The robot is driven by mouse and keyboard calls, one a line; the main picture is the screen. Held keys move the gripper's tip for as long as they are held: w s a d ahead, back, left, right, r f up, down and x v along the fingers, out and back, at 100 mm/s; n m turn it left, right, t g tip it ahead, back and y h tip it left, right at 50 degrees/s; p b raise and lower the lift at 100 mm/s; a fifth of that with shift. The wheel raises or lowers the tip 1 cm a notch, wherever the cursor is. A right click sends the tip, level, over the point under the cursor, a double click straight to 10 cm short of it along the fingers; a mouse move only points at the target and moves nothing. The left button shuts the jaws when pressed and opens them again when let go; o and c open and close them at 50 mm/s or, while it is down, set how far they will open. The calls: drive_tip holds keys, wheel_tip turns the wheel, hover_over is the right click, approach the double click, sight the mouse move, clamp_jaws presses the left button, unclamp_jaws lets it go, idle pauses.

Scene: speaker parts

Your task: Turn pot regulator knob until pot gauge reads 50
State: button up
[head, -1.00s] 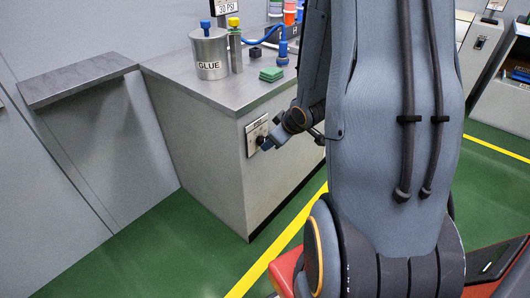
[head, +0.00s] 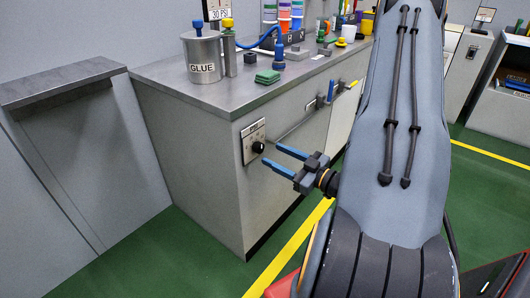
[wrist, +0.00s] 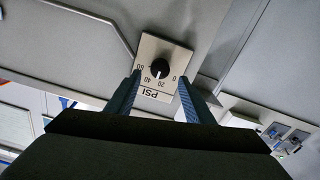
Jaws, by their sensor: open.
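The black regulator knob (head: 258,147) sits on a light plate (head: 245,133) on the cabinet's end face. In the wrist view the knob (wrist: 159,67) shows upside down, with its white mark toward the 20–40 part of a 0–60 PSI scale. My gripper (head: 271,154) is open and empty, its blue fingers pointing at the knob from a short distance. In the wrist view the fingers (wrist: 159,79) lie either side of the knob in the picture, apart from it. A gauge sign (head: 220,14) behind the glue pot (head: 203,57) reads 30 PSI.
Blue and yellow handles (head: 331,92) stick out from the cabinet's long side, right of the knob. A grey shelf (head: 60,82) is at left.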

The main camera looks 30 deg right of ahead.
sight(262, 149)
drive_tip(key=shift+x, duration=2.55)
drive_tip(key=c, duration=1)
drive_tip(key=shift+c, duration=0.2)
drive_tip(key=shift+m+p, duration=0.3)
drive_tip(key=m+p, duration=0.3)
drive_tip(key=shift+r+m+p, duration=0.1)
drive_tip(key=shift+m+p, duration=0.25)
drive_tip(key=shift+m, duration=0.05)
drive_tip(key=shift+m+p, duration=1.5)
drive_tip(key=shift+m, duration=0.7)
